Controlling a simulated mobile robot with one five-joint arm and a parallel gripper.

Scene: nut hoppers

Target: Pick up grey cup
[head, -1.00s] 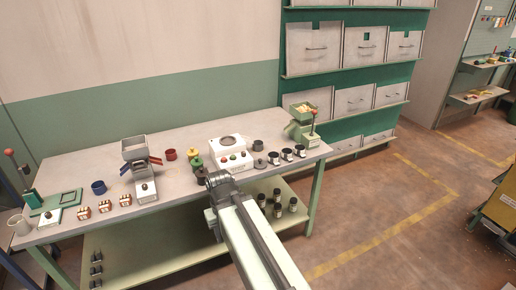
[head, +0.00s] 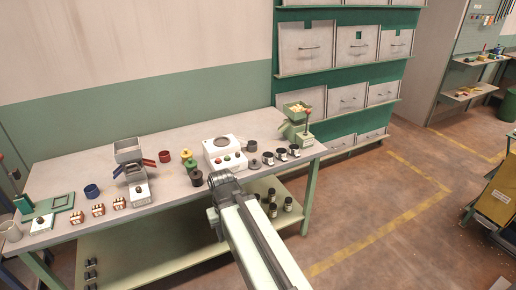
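A small dark grey cup (head: 252,146) stands upright on the table, just right of the white machine with a round top. A lighter grey mug-like cup (head: 12,232) stands at the table's far left corner. A red cup (head: 164,156) and a blue cup (head: 92,191) stand further left of the white machine. The end of my arm, with my gripper (head: 221,179), is at the table's front edge, nearer to me than the dark grey cup and apart from it. Its fingers are not clearly visible, so its opening cannot be told.
The white machine (head: 223,152) stands behind my gripper. Black jars (head: 281,154) stand right of the dark grey cup, before a green hopper (head: 296,122). A grey hopper (head: 130,158) and small red-and-white boxes (head: 98,209) are at left.

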